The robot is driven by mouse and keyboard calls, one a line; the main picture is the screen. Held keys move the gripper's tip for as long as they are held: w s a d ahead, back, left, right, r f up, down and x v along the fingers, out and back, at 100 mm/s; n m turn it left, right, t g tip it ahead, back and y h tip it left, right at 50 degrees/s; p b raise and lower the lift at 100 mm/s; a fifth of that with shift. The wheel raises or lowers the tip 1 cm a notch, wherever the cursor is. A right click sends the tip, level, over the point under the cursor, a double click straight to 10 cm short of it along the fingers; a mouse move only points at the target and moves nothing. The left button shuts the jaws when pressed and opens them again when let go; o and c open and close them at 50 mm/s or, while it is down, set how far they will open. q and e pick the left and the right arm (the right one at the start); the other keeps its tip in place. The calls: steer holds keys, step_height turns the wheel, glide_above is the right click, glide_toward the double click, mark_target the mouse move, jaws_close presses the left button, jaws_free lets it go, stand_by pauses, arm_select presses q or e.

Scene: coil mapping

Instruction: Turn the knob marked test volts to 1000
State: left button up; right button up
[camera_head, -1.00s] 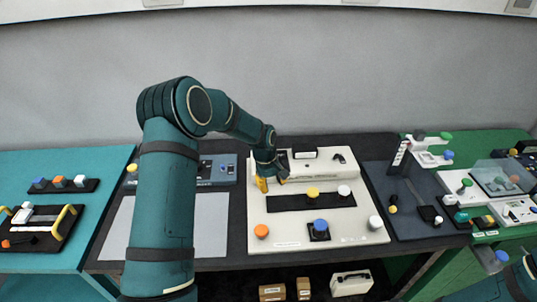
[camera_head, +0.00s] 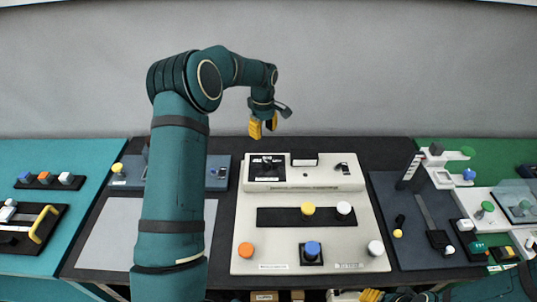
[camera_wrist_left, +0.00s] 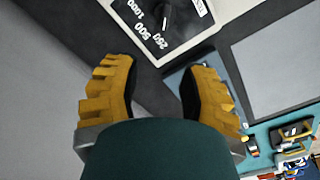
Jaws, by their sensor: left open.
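The test volts knob (camera_head: 267,163) is a small black knob on a black plate at the back left of the white instrument (camera_head: 240,225). In the left wrist view the knob (camera_wrist_left: 167,16) shows near the top edge, with 250, 500 and 1,000 printed around it. I cannot tell surely which number it points to. My left gripper (camera_head: 263,127) is open and empty, raised above and behind the knob, clear of it. Its yellow fingers (camera_wrist_left: 160,70) stand apart in the left wrist view. My right gripper (camera_head: 371,295) shows only partly at the bottom edge.
The instrument also bears orange (camera_head: 246,250), blue (camera_head: 312,248), yellow (camera_head: 308,208) and white (camera_head: 344,207) knobs. A grey slider panel (camera_head: 420,245) lies to its right, and a bare grey plate (camera_head: 105,235) to its left. The wall behind is clear.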

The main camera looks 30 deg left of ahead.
mark_target(267, 165)
arm_select(q)
steer(key=f, duration=1.3)
steer(key=shift+s+f, duration=0.15)
steer(key=shift+s, duration=0.15)
steer(key=shift+c, duration=0.4)
jaws_close()
